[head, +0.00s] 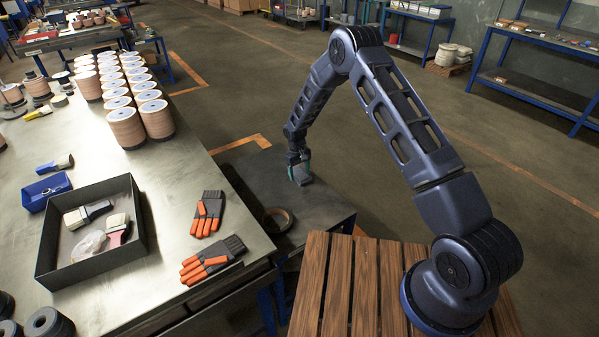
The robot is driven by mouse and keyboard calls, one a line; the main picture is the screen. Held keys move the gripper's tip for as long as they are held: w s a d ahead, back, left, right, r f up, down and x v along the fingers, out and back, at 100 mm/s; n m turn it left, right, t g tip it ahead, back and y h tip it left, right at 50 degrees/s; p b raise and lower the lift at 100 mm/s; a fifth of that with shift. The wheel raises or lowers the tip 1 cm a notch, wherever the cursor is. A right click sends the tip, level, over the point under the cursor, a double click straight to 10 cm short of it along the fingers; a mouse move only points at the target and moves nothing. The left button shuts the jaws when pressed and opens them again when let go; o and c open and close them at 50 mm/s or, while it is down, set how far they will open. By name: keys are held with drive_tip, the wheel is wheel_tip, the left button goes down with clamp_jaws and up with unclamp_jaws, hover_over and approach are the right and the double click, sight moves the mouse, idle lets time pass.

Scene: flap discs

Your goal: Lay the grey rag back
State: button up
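My gripper (298,168) points down over the dark side table (325,205) beside the workbench, close to its surface. A small grey shape with teal edges shows at the gripper's end. It is too small to tell whether this is the grey rag or only the fingers, or whether the fingers are open or shut. I cannot make out a grey rag with certainty anywhere else. A ring or tape roll (278,220) lies on the side table, left of and nearer than my gripper.
The metal workbench (180,170) holds a dark tray (140,232) with brushes, a blue bin (47,190), two grey-and-orange gloves (208,213) and rows of disc stacks (126,128). A slatted wooden surface (350,285) lies under my arm's base. The side table's right part looks clear.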

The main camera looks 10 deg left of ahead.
sight(298, 170)
drive_tip(key=shift+o, duration=1.2)
wheel_tip(298, 170, up, 12)
drive_tip(key=w+a, duration=0.1)
drive_tip(key=shift+a, duration=0.15)
drive_tip(key=shift+w+r, duration=0.15)
